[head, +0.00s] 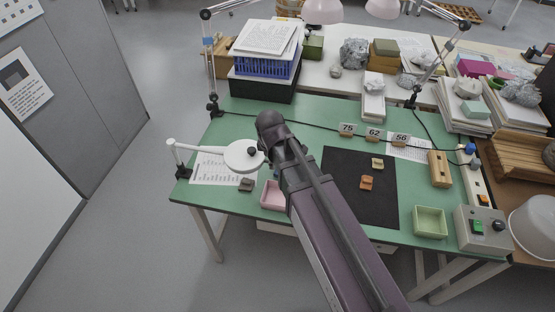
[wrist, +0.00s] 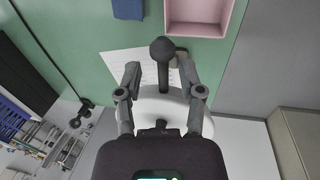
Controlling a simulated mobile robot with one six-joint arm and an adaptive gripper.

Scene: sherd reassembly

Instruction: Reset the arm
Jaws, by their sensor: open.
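My arm reaches from the lower right of the head view up over the green table (head: 330,125). My gripper (wrist: 160,72) shows in the wrist view, its two fingers apart and nothing held between them. In the head view I cannot make it out. Below the fingers are a white disc-headed lamp (head: 240,158) and a dark knob. An orange-brown sherd (head: 366,183) and a tan sherd (head: 377,163) lie on the black mat (head: 338,165). A grey-brown piece (head: 247,184) lies by the printed sheet (head: 212,170).
A pink tray (head: 271,199) stands at the table's front edge, beside my arm; it also shows in the wrist view (wrist: 200,29). A pale green tray (head: 430,222) and a control box (head: 481,228) are at the right. Number cards (head: 373,134) stand behind the mat. Stacked books and boxes fill the back.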

